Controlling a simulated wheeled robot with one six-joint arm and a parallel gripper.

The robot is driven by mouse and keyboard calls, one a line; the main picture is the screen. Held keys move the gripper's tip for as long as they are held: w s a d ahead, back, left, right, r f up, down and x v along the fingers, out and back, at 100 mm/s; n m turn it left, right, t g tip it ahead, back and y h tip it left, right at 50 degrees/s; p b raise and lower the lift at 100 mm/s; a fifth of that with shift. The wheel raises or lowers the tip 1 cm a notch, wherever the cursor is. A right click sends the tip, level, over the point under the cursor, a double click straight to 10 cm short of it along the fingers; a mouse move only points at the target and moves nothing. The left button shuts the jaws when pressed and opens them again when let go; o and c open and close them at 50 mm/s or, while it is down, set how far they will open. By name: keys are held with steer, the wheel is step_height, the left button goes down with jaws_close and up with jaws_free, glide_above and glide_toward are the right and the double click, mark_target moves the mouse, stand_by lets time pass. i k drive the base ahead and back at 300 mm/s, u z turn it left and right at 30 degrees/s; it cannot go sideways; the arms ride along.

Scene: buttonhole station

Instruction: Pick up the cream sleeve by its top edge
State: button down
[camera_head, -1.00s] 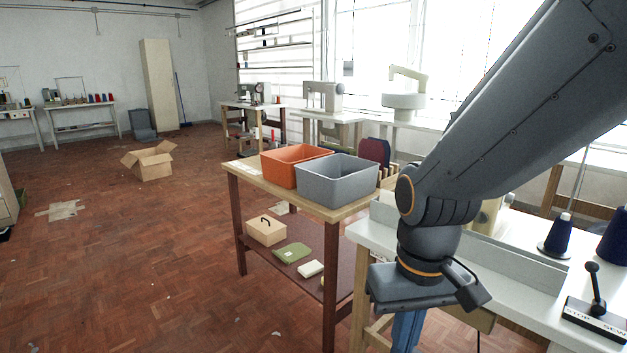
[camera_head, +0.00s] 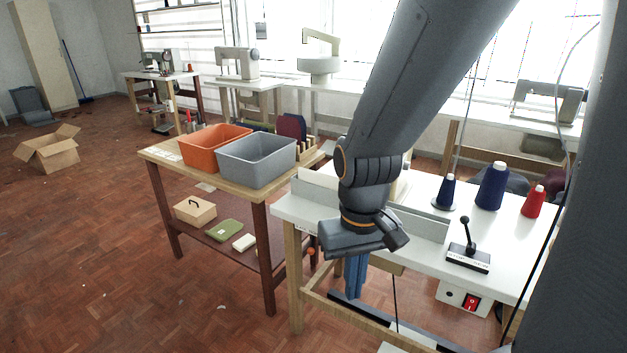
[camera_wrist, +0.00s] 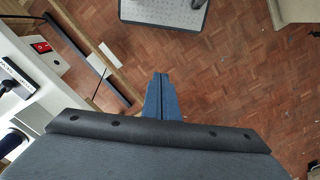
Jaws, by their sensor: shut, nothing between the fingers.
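I cannot pick out the cream sleeve for certain in either view. A small cream item (camera_head: 244,242) lies on the lower shelf of the wooden table, but I cannot tell what it is. My gripper (camera_head: 354,294) hangs pointing down in front of the white sewing table, to the right of that shelf. Its blue fingers also show in the wrist view (camera_wrist: 160,76), together and empty, over the brick-coloured floor. My arm hides part of the sewing table.
An orange bin (camera_head: 189,157) and a grey bin (camera_head: 232,171) stand on the wooden table (camera_head: 262,196). A green folded item (camera_head: 223,230) and a box (camera_head: 195,211) lie below. The sewing table (camera_head: 420,252) holds thread cones (camera_head: 491,188) and a lever (camera_head: 468,243).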

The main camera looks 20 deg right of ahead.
mark_target(324, 179)
steer(key=u, duration=0.8)
steer(key=i, duration=1.45)
steer(key=z, duration=0.75)
